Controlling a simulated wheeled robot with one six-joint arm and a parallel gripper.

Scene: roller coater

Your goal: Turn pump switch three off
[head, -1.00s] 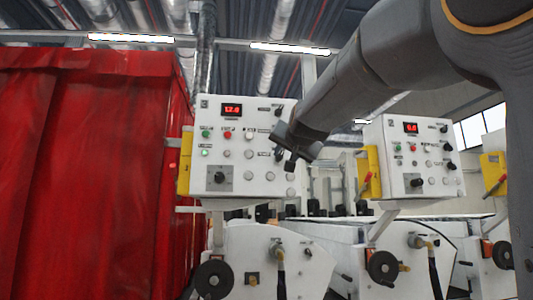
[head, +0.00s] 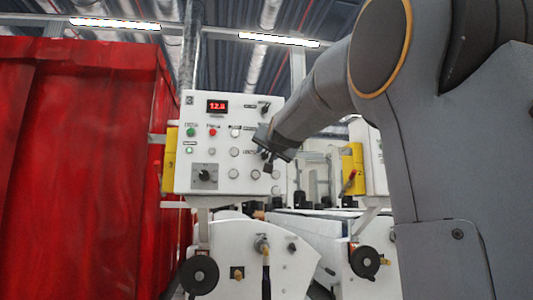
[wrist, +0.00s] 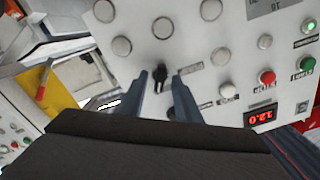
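A white control panel (head: 215,152) with a red display reading about 12.0 stands left of my arm in the head view. My gripper (head: 268,165) is at its right side, in front of part of the panel. In the wrist view the panel appears roughly upside down. My gripper (wrist: 163,88) is open there, with two blue-grey fingers apart. A small black switch knob (wrist: 159,77) shows in the gap between the fingers, with no clear contact visible. The labels are too blurred to tell which is pump switch three.
A red curtain (head: 80,170) fills the left. A yellow box (head: 169,162) is on the panel's left side, and a machine with a black handwheel (head: 199,275) is below. Round white buttons (wrist: 162,27) surround the knob. A second panel is mostly hidden by my arm.

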